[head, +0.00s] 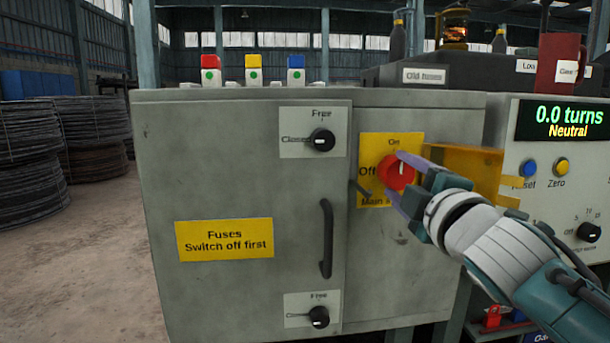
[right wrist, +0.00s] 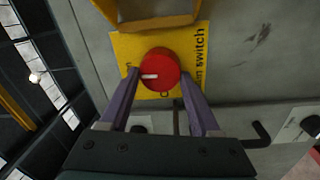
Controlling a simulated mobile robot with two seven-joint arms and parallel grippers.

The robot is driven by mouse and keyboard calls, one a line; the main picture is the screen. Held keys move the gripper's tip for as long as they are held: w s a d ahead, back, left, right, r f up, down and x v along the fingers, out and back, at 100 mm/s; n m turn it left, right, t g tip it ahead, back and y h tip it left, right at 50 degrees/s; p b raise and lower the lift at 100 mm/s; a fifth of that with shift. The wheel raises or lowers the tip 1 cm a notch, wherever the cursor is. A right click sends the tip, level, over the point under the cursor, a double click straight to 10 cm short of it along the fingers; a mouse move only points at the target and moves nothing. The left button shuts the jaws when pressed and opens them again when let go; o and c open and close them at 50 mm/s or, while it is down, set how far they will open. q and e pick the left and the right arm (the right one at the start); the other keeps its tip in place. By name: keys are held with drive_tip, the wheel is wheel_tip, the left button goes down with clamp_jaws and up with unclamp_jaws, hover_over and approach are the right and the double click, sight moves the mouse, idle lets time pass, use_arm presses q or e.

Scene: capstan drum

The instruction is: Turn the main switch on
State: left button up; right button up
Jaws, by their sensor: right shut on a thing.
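The main switch is a red round knob (head: 396,172) on a yellow plate (head: 375,145) marked On at the top and Off at the left. Its white mark points up towards On in the head view; in the right wrist view the knob (right wrist: 160,69) has its mark pointing left, towards the edge opposite the "Main switch" lettering. My right gripper (head: 395,173) is shut on the knob, one purple finger above and one below it. The right wrist view shows the gripper (right wrist: 160,75) with a finger on each side of the knob. My left gripper is out of view.
A yellow bracket (head: 466,168) sticks out just right of the switch. The grey cabinet has a black door handle (head: 326,238) and two black latch knobs, upper (head: 322,140) and lower (head: 318,317). A display panel (head: 562,120) at right reads 0.0 turns, Neutral.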

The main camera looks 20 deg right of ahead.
drive_tip(key=o, duration=1.4)
drive_tip(key=p+v, duration=0.1)
drive_tip(key=v, duration=0.9)
